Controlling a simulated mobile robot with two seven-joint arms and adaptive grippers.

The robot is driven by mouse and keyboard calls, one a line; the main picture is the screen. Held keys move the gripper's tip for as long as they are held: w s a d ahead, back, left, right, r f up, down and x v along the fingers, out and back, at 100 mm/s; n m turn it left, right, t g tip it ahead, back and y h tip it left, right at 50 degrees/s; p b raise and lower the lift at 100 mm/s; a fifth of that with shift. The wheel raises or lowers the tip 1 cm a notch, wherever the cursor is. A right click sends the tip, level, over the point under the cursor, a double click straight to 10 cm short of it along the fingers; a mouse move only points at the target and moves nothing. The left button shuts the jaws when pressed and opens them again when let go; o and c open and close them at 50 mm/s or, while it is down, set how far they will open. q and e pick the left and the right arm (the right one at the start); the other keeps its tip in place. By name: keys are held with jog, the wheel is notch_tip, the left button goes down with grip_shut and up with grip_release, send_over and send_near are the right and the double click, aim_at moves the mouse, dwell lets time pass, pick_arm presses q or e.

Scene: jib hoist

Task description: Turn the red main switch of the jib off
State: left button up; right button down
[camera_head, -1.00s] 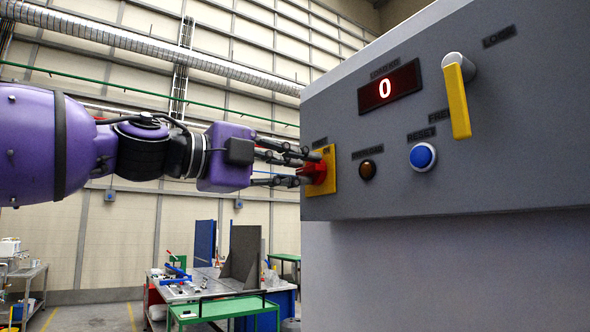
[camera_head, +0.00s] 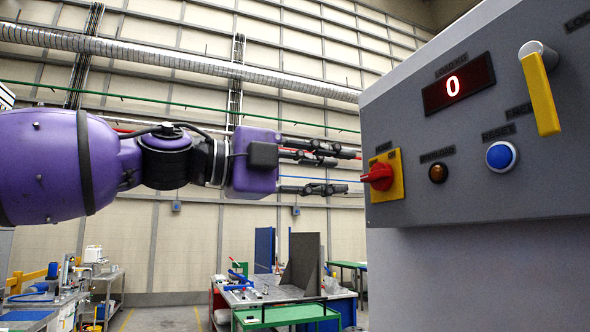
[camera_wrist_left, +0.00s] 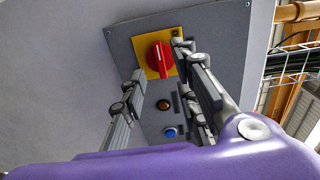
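The red main switch (camera_head: 378,177) is a rotary knob on a yellow plate (camera_head: 396,186) at the left end of the grey control panel. My left gripper (camera_head: 343,172) is open and empty, with its fingers pointing at the switch and a small gap before it. The small labels by the plate are too blurred to read for certain. My right gripper is in neither view.
The panel (camera_head: 470,180) also carries an amber lamp (camera_head: 438,173), a blue reset button (camera_head: 501,156), a red display (camera_head: 458,84) reading 0 and a yellow lever (camera_head: 541,94). A green-framed table (camera_head: 285,314) stands far behind. The air around my left gripper is clear.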

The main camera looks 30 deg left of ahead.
pick_arm(q)
jog(key=shift+v, duration=2.95)
